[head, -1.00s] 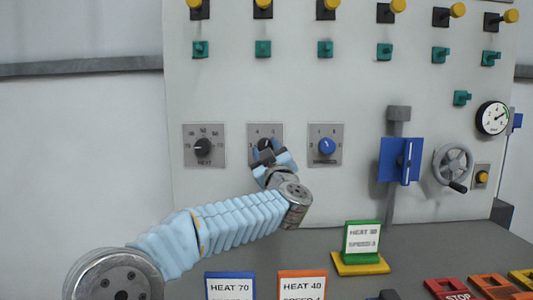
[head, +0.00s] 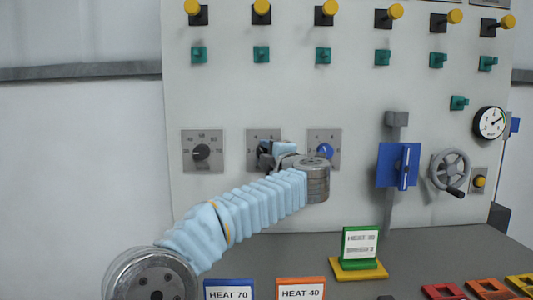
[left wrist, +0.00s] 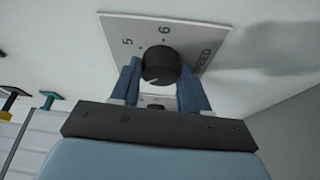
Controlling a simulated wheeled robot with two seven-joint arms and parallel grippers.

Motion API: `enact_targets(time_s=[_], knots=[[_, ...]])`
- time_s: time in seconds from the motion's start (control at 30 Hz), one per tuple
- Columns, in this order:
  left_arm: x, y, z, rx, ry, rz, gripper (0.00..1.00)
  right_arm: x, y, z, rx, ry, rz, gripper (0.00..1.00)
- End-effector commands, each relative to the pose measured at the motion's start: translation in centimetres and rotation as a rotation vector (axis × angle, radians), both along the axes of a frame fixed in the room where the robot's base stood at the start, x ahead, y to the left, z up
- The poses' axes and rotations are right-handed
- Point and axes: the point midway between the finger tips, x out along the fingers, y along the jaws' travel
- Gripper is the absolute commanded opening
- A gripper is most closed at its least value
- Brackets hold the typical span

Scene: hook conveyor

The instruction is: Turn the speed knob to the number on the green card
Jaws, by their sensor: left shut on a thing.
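The speed knob (left wrist: 160,65) is a round black knob on a grey plate (left wrist: 110,28). In the left wrist view, 5 and 6 show on the plate beside the knob, with part of the word SPEED at right. The knob's white mark points to the lower left, away from 5 and 6. My left gripper (head: 272,152) is shut on the knob, one blue finger on each side; in the head view it hides most of the knob and plate. The green card (head: 360,243) stands on a yellow base; it seems to read HEAT 30, SPEED 3, but is blurred. My right gripper is not in view.
The heat knob (head: 201,152) is on a plate to the left. A blue lever plate (head: 398,165) and handwheel (head: 450,170) are farther right. The blue card (head: 229,291) and orange card (head: 301,290) stand in front.

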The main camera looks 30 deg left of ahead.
Motion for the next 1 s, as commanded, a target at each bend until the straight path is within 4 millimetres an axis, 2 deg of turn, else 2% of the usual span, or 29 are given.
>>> enact_targets(time_s=[0.6,1.0], knots=[[0.0,0.1,0.4,-0.491,-0.299,0.002,0.15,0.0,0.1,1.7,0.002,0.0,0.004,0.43],[-0.1,0.2,0.4,-0.707,-0.43,0.002,0.15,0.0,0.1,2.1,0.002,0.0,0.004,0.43]])
